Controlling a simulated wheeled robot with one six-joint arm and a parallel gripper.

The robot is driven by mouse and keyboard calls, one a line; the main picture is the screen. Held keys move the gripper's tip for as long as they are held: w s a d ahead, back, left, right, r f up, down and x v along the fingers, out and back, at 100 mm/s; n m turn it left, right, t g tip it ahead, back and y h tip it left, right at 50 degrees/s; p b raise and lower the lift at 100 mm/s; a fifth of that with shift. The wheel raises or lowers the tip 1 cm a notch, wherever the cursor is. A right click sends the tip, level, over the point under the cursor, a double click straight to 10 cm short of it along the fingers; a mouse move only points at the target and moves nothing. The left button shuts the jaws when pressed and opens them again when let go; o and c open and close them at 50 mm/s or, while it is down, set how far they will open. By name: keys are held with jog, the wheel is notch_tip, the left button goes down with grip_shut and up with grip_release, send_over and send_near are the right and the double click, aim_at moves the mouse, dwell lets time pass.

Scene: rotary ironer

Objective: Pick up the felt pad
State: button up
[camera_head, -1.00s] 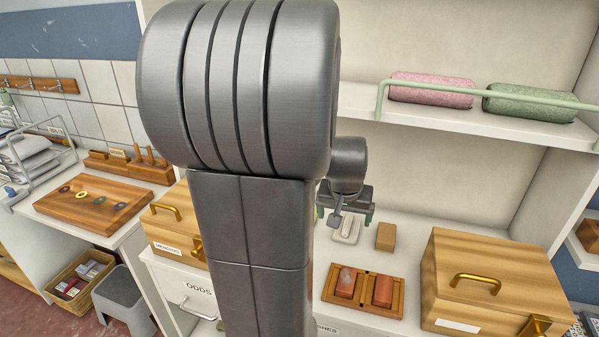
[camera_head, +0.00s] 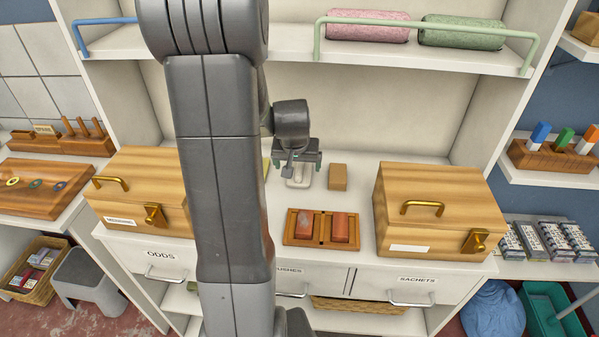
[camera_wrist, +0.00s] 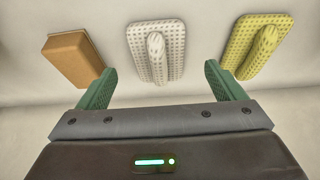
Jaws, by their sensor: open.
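A white dotted pad with a raised grip (camera_head: 298,182) lies on the counter; it also shows in the wrist view (camera_wrist: 154,60). A yellow dotted pad of the same shape (camera_wrist: 258,42) lies to its right in the wrist view; my arm mostly hides it in the head view. A plain brown block (camera_head: 338,177) lies on the white pad's other side and shows in the wrist view (camera_wrist: 74,60). I cannot tell for certain which is the felt pad. My gripper (camera_head: 297,165) is open and empty, above the counter by the white pad. Its green fingers (camera_wrist: 160,78) stand apart, lined up with the white pad, not touching it.
A wooden tray (camera_head: 322,242) with two reddish blocks lies in front. Wooden boxes stand at left (camera_head: 140,175) and right (camera_head: 440,190). A shelf (camera_head: 290,45) above holds a pink roll (camera_head: 368,27) and a green roll (camera_head: 462,33) behind a rail.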

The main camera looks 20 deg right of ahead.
aim_at(299, 169)
jog(key=shift+p+x, duration=0.35)
jog(key=shift+x, duration=2)
jog(key=shift+d, duration=0.2)
jog(key=c, duration=1.1)
jog(key=shift+o, duration=0.2)
jog(key=shift+r, duration=0.15)
jog(key=shift+s+a+r+b, duration=0.1)
jog(key=shift+r+b, duration=0.2)
jog(key=shift+r, duration=0.1)
notch_tip(299, 169, up, 7)
jog(key=shift+f+b, duration=0.25)
jog(key=shift+b, duration=0.05)
jog(key=s+a+b, duration=0.1)
jog(key=s+a, duration=0.2)
jog(key=s, duration=0.3)
jog(key=s+a+b, duration=0.1)
jog(key=s+a, duration=0.1)
jog(key=s, duration=0.4)
jog(key=s+a+b, duration=0.1)
jog(key=s+a, duration=0.2)
jog(key=s, duration=0.2)
jog(key=shift+s+a+f, duration=0.25)
jog(key=shift+s+a, duration=0.05)
jog(key=shift+s, duration=0.1)
